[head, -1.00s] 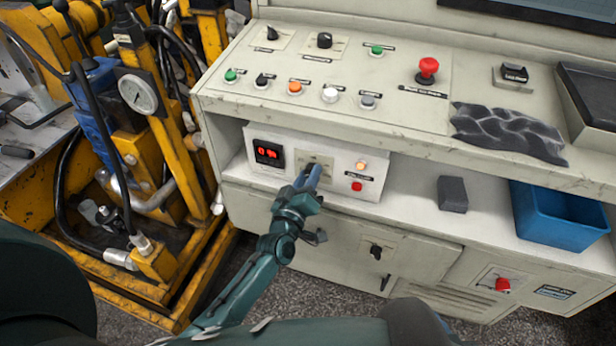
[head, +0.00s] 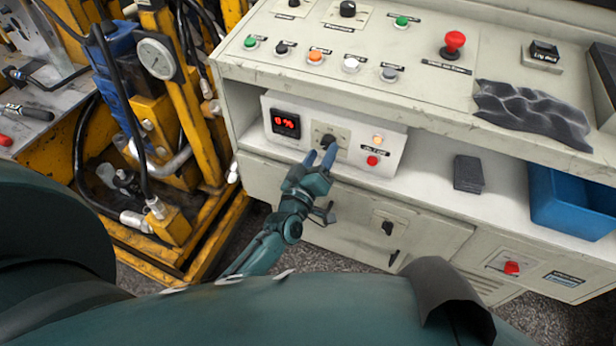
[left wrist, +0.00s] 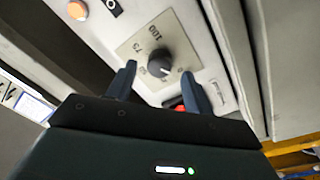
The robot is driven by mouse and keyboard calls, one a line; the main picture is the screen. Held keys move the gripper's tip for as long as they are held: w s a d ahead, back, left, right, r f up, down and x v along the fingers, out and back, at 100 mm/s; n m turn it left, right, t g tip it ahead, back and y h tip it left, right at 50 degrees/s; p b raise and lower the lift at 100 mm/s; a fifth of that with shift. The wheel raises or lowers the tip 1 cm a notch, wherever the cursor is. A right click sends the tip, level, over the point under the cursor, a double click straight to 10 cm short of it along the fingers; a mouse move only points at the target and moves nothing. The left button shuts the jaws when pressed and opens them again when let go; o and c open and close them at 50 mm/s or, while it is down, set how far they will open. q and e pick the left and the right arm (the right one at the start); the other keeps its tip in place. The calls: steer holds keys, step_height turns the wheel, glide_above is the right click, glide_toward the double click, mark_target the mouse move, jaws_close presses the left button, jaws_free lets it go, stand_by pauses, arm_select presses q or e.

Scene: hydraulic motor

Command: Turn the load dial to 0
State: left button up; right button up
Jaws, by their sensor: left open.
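The load dial is a dark round knob (head: 328,141) on a beige scale plate on the small control box (head: 390,146). In the left wrist view the knob (left wrist: 160,63) sits on its plate (left wrist: 141,44), with scale numbers around it, 100 among them. A red display (head: 286,123) left of the dial appears to read 0 %. My left gripper (head: 320,158) is open just in front of and below the knob. In the left wrist view its two fingers stand apart on either side of the knob, with no clear contact. My right gripper is out of view.
An orange light (head: 377,140) and a red button (head: 372,160) are right of the dial. The console ledge (head: 420,110) with buttons and a red emergency stop (head: 453,44) overhangs the box. A grey block (head: 468,173) and a blue bin (head: 570,205) stand on the shelf.

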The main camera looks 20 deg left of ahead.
arm_select(q)
steer(key=s, duration=1)
steer(key=shift+s+a+f, duration=0.2)
steer(key=shift+s+f, duration=0.15)
steer(key=shift+s, duration=0.05)
